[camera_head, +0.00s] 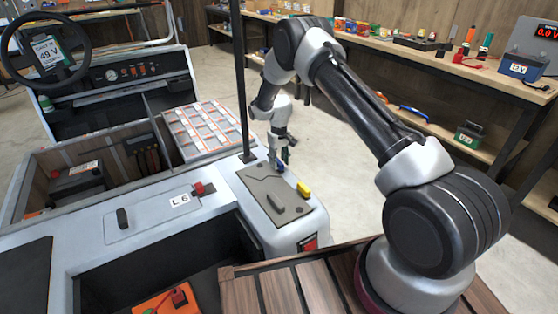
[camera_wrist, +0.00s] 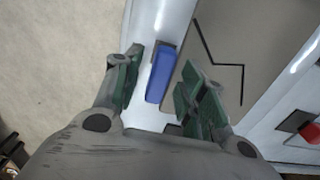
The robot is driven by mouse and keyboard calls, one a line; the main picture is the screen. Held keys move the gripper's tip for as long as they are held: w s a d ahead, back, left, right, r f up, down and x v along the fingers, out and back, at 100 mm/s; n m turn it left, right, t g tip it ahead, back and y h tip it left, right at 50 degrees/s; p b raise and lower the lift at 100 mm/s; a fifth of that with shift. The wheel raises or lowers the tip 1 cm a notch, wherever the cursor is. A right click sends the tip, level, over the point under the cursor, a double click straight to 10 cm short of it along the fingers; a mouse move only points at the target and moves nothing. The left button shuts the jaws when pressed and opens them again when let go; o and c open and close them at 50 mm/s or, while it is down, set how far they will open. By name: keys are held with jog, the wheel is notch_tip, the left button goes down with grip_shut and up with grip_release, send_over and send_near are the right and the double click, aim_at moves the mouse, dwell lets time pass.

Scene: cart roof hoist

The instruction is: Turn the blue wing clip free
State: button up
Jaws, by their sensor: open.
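The blue wing clip (camera_wrist: 161,74) is a small upright blue block on the edge of a grey panel (camera_wrist: 222,40), seen in the wrist view. My gripper (camera_wrist: 157,84) is open, with one green-padded finger on each side of the clip and gaps between pads and clip. In the head view my gripper (camera_head: 281,160) hangs over the back edge of the same grey panel, and the clip is mostly hidden there. A yellow clip (camera_head: 304,188) sits at the panel's right edge. A dark handle (camera_head: 288,203) lies on the panel.
A thin black post (camera_head: 241,80) rises close to the left of my gripper. A compartmented tray (camera_head: 203,130) and a dark battery (camera_head: 78,182) sit in the cart at left. A workbench (camera_head: 400,50) with tools stands behind. Open floor lies right of the cart.

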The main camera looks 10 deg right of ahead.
aim_at(279, 161)
notch_tip(279, 161, up, 12)
dwell(0.5)
